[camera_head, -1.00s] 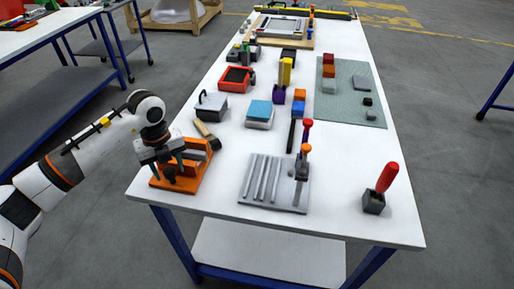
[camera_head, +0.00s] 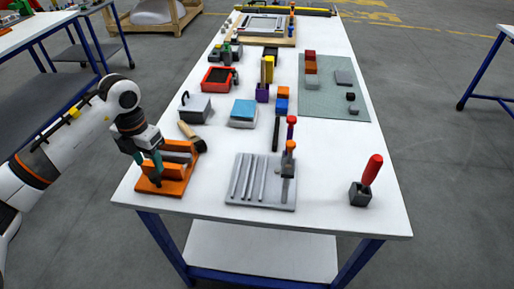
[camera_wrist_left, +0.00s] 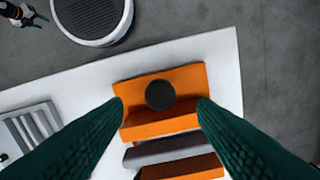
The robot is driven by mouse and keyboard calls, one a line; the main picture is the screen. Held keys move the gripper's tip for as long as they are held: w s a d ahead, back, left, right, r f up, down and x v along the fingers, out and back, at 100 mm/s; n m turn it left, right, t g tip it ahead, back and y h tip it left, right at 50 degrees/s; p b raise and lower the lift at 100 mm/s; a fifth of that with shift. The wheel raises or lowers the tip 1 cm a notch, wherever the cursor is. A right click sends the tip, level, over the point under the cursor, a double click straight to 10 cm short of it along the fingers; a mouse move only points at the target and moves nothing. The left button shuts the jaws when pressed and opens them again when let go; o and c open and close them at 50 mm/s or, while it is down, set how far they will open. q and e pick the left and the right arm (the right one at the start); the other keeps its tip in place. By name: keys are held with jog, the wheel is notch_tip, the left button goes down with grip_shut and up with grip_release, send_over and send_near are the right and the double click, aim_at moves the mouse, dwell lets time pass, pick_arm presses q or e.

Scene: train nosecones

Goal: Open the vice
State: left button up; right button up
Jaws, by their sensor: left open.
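The orange vice (camera_head: 172,187) stands at the near left corner of the white table. In the left wrist view, the vice (camera_wrist_left: 184,78) shows a round black knob (camera_wrist_left: 160,94), a dark grey strip and orange blocks. My left gripper (camera_head: 149,168) is at the vice's near left side. In the left wrist view, its green fingers (camera_wrist_left: 160,106) are apart, one on each side of the knob; contact cannot be told. Part of what looks like my right gripper (camera_wrist_left: 38,18) shows at the top left corner of that view, too small to judge.
A grey grooved plate (camera_head: 262,196) lies right of the vice, with upright tools at its right edge. A grey block with a red handle (camera_head: 371,170) stands further right. Several blocks and boxes, including a red tray (camera_head: 206,85), stand behind. The table's front strip is clear.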

aim_at(154, 174)
pick_arm(q)
notch_tip(154, 174, up, 7)
jog(key=b, duration=0.1)
jog(key=s+d+f+m+h, duration=0.15)
jog(key=d+h, duration=0.25)
jog(key=d, duration=0.4)
jog(key=d+f+m+h, duration=0.1)
jog(key=d+f+h, duration=0.15)
jog(key=d, duration=0.55)
jog(key=s+d+r+n+t+h, duration=0.1)
jog(key=s+d+r+n+h, duration=0.1)
jog(key=d+r+h, duration=0.5)
jog(key=shift+s+d+r+t+h, duration=0.2)
jog(key=shift+s+d+t+h, duration=0.35)
jog(key=shift+d+h, duration=1.35)
jog(key=shift+s+d, duration=0.15)
